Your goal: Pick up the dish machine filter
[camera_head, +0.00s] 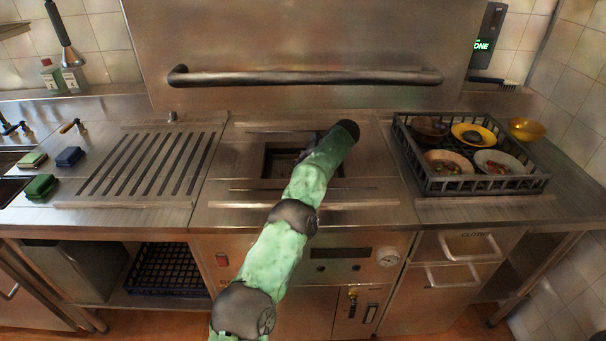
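A dark square opening (268,161) is sunk in the steel top of the middle machine. A greyish surface shows inside it, but I cannot tell whether this is the dish machine filter. My green arm comes in from the bottom, left of centre, and reaches over the opening's right side. It seems to be my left arm. Its dark far end is just right of and behind the opening. Its gripper is mostly or wholly hidden behind the arm, so its fingers cannot be made out. My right gripper is not in view.
The raised steel hood (290,40) has a long bar handle (300,77). A black dish rack (480,186) with bowls stands right. A slatted drainboard (120,198) and several sponges (41,186) are left. The machine's front top edge is clear beside my arm.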

